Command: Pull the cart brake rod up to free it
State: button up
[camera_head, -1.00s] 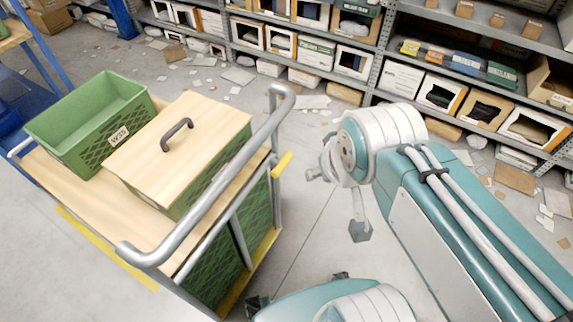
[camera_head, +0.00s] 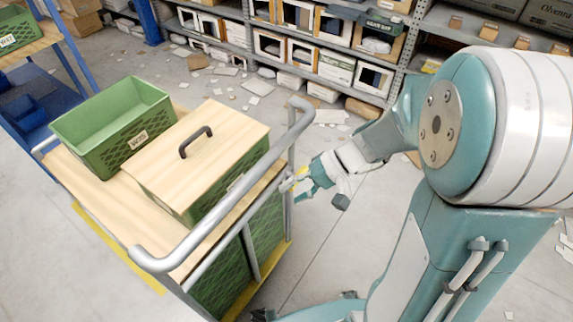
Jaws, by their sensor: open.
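The cart (camera_head: 205,235) stands at the left with its grey push handle (camera_head: 225,205) toward me. The yellow brake rod (camera_head: 301,172) is at the cart's right end, beside the upright post, and is mostly hidden by my gripper. My gripper (camera_head: 294,188) is open, with its fingers pointing left at the yellow rod and the post. The fingers overlap the rod in the picture. I cannot tell whether they touch it or have it between them.
On the cart are an open green crate (camera_head: 112,128) and a green crate with a wooden lid (camera_head: 205,155). Grey shelving (camera_head: 235,58) with boxes runs along the back. A blue rack (camera_head: 60,60) stands at the left. Paper scraps litter the floor near the shelves.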

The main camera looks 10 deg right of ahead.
jog(key=w+d+f+m+t+y, duration=0.3)
jog(key=w+f+m+t+y, duration=0.15)
jog(key=w+f, duration=0.25)
jog(key=m+t+h, duration=0.2)
jog(key=m+t, duration=0.3)
jog(key=t, duration=0.4)
send_near(289, 172)
jog(key=x, duration=0.6)
jog(key=f+x, duration=0.1)
jog(key=x, duration=0.3)
jog(key=shift+a, duration=0.1)
grip_shut()
